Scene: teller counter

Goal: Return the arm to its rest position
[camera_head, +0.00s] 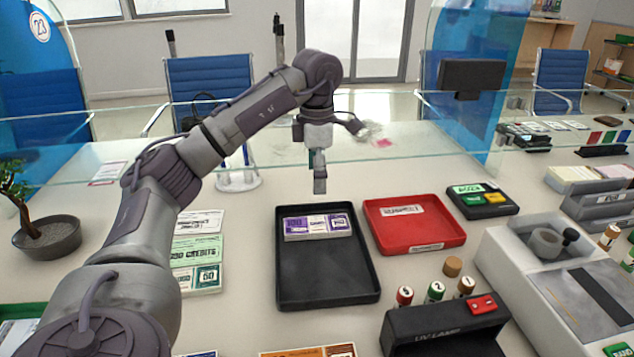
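My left arm comes in from the left and arches over the counter. Its gripper (320,184) points down above the far end of the black tray (328,285). The fingers look like one narrow block from this side, so I cannot tell whether they are open or shut, and I see nothing held in them. A purple and white banknote bundle (317,226) lies in the far part of the black tray, below the gripper and apart from it. My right gripper is not in view.
A red tray (412,224) sits right of the black tray. The UV lamp (445,325) and several capped cylinders stand in front. Banknote stacks (195,251) lie to the left, near a potted plant (47,238). A glass screen (250,145) runs behind.

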